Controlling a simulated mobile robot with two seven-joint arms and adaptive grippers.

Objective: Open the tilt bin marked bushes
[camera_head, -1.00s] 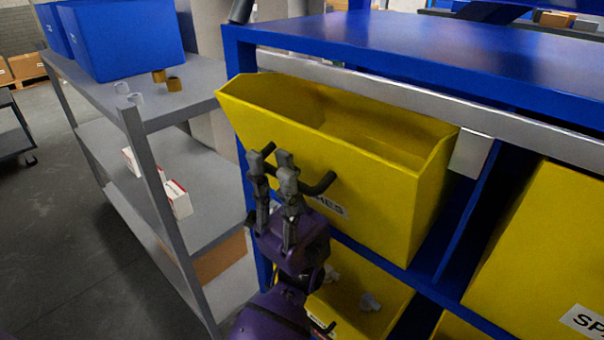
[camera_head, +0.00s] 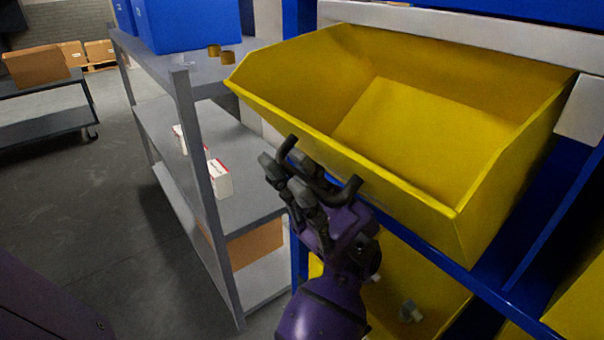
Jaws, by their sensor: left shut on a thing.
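The yellow tilt bin (camera_head: 420,185) is tipped forward out of the blue rack, and its empty inside shows from above. Its label is not readable now; in the earlier view the letters "HES" show on its front. Its black handle (camera_head: 352,190) is on the front face. My left gripper (camera_head: 283,172) is at the left part of the handle, shut on it. The bin's front face below the handle is mostly hidden. My right gripper is not in view.
A grey shelf unit (camera_head: 190,130) stands close on the left, with blue bins (camera_head: 190,25) on top and small white boxes (camera_head: 220,178) inside. Below is another yellow bin (camera_head: 425,285) holding small parts. Floor (camera_head: 110,240) is open at left.

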